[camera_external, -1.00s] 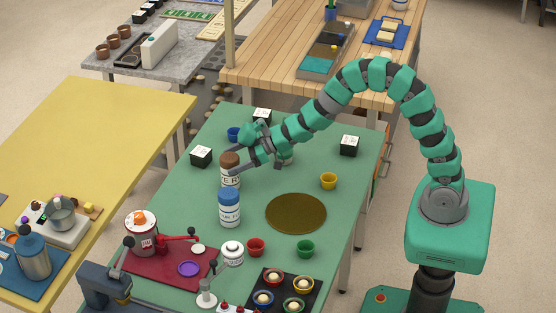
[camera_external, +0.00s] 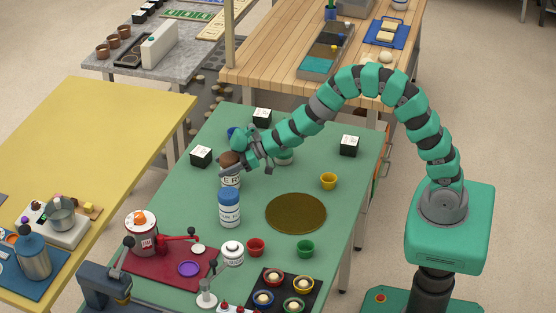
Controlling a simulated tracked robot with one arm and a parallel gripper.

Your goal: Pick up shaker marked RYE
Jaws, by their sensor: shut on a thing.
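A shaker with a brown lid and a white label (camera_external: 231,181) stands on the green table; only part of its lettering shows, an "E" and an "R", so I cannot read the full word. My gripper (camera_external: 231,164) is shut on this shaker near its lid, reaching in from the upper right. Its fingers hide part of the lid and upper body. The shaker looks upright, and I cannot tell whether it is clear of the table. A second shaker with a blue lid (camera_external: 229,208) stands just in front of it, its label partly readable.
Black-and-white boxes (camera_external: 201,156) stand around the shakers.

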